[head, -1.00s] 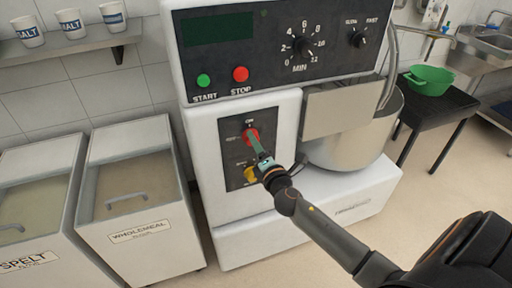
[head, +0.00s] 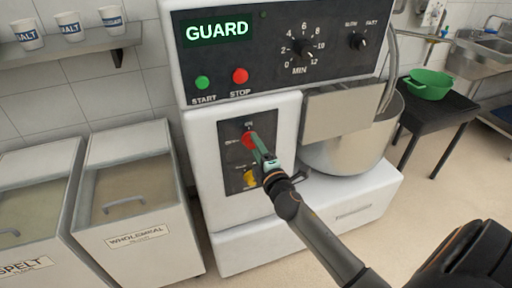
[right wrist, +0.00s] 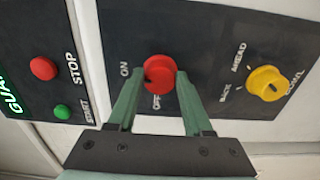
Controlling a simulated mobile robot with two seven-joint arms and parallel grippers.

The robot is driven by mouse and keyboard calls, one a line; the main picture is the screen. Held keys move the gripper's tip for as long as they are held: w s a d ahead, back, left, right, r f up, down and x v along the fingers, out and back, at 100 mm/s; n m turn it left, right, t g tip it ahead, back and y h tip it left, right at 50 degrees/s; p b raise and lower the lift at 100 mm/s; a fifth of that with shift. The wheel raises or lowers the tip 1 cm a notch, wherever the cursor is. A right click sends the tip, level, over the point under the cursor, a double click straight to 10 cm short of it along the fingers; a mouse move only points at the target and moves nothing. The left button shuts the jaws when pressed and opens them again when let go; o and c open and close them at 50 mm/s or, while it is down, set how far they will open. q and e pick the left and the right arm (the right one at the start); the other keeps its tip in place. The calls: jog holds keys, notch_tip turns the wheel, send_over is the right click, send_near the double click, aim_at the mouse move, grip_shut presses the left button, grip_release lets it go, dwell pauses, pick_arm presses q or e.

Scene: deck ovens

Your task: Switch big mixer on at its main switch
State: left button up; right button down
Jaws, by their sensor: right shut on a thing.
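The big mixer (head: 240,165) is a white machine with dark panels. Its main switch, a red knob (head: 247,141), sits on the lower panel and shows with ON and OFF labels in the right wrist view (right wrist: 158,70). My right gripper (head: 255,142) is at this knob, its green fingers (right wrist: 161,80) shut on either side of it. The gripper partly covers the knob in the head view. The display (head: 217,30) is lit and reads GUARD. My left gripper is not in view.
A yellow knob (right wrist: 267,83) sits on the same panel. Green START (head: 202,83) and red STOP (head: 240,76) buttons are above. The steel bowl (head: 350,150) is right of the panel. Flour bins (head: 140,215) stand left. A green basin (head: 428,82) is on a dark table.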

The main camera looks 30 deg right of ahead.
jog(key=shift+c, duration=1.6)
grip_release()
jog(key=shift+s, duration=0.1)
jog(key=v, duration=1.2)
jog(key=shift+s+b, duration=0.2)
jog(key=shift+b, duration=0.25)
